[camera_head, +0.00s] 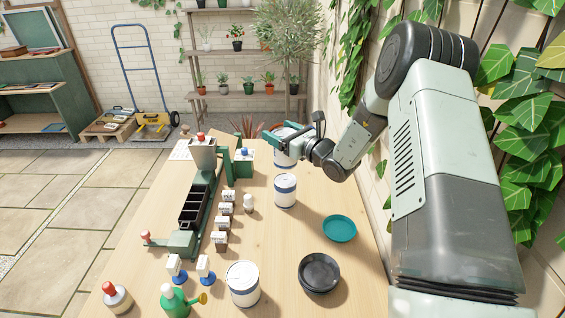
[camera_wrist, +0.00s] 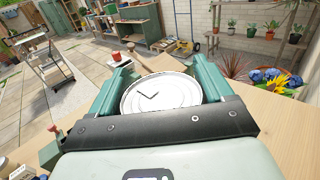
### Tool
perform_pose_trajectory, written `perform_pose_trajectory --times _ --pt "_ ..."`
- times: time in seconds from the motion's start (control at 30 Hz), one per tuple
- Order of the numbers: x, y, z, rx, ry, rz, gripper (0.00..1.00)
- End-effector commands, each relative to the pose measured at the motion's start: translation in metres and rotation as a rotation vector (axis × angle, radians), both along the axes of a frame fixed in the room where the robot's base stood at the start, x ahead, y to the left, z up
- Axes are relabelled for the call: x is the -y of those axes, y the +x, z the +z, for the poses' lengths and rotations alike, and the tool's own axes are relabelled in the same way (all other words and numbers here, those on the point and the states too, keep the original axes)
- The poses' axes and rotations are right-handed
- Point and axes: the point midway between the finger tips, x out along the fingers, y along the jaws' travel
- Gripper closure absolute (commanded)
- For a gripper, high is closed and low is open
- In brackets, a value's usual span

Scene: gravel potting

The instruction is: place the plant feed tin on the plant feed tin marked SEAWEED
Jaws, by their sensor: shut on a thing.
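A white tin with a blue band (camera_head: 284,153) is at the far end of the wooden table, partly covered by my gripper (camera_head: 287,137). In the wrist view its round pale lid (camera_wrist: 160,93) sits between the two green fingers of my gripper, which is shut on it. The tin looks upright; I cannot tell whether it touches the table. A second white and blue tin (camera_head: 285,191) stands upright nearer, in the middle of the table. A third, larger-looking tin (camera_head: 243,284) stands at the near edge. No label is readable, so I cannot tell which is marked SEAWEED.
A green machine with dark compartments (camera_head: 194,206) stands on the left of the table (camera_head: 262,245), with several small labelled blocks beside it. A teal saucer (camera_head: 339,228) and stacked dark saucers (camera_head: 319,272) lie on the right.

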Motion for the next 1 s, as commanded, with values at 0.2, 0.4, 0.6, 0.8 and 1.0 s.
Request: perform_pose_trajectory --times 0.2,0.4,0.6,0.8,1.0 --pt "-0.001 0.000 -0.027 0.004 0.002 0.001 0.72" --pt "-0.001 0.000 -0.049 0.002 0.001 0.001 0.72" --pt "-0.001 0.000 -0.065 0.004 0.001 0.001 0.72" --pt "-0.001 0.000 -0.065 0.004 0.001 0.001 0.72" --pt "-0.001 0.000 -0.068 0.003 0.001 0.000 0.05"
